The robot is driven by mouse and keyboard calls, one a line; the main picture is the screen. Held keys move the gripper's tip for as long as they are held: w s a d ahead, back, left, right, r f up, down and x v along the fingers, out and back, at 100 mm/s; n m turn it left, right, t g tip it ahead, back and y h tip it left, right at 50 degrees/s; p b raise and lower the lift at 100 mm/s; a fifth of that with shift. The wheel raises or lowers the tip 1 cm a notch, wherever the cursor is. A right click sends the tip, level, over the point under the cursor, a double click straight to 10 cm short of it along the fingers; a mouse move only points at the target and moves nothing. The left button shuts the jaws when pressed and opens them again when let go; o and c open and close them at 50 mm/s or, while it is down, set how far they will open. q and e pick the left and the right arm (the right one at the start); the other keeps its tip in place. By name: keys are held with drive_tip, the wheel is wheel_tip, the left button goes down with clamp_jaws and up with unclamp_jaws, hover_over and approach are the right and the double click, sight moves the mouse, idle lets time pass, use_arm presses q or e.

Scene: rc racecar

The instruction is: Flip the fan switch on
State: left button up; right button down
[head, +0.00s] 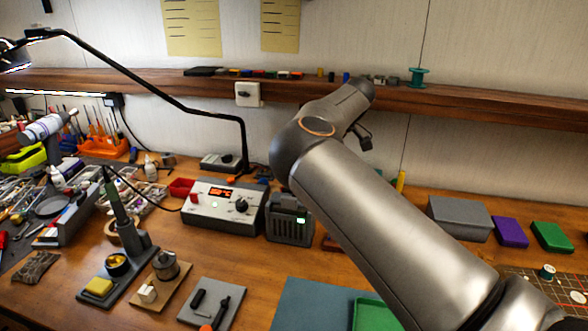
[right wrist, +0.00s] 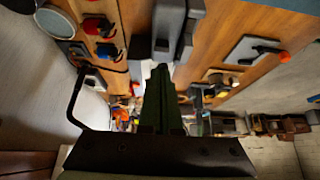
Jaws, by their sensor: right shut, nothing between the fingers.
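A pale switch box with a dark lever (head: 247,94) is fixed at the wall shelf's front edge, left of my right arm in the head view. A grey louvred unit (head: 290,218) with a lit green panel stands on the bench below; I cannot tell whether it is the fan. My right arm crosses the head view from the lower right, its far end near the shelf. Its fingers are hidden there. In the right wrist view my right gripper (right wrist: 160,72) is shut and empty, with a grey object beyond the fingertips. My left gripper is not in view.
A soldering station (head: 222,207) with a red display stands left of the louvred unit. A black lamp arm (head: 150,85) arches over the left bench. Small parts line the shelf (head: 450,105). Grey, purple and green boxes (head: 553,237) sit at right. Some bench wood at front is clear.

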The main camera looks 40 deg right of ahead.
drive_tip(key=s+p+v, duration=0.1)
drive_tip(key=p+v, duration=0.1)
drive_tip(key=v, duration=0.4)
drive_tip(key=shift+d+p, duration=0.35)
drive_tip(key=shift+d, duration=0.05)
drive_tip(key=shift+s+f, duration=0.15)
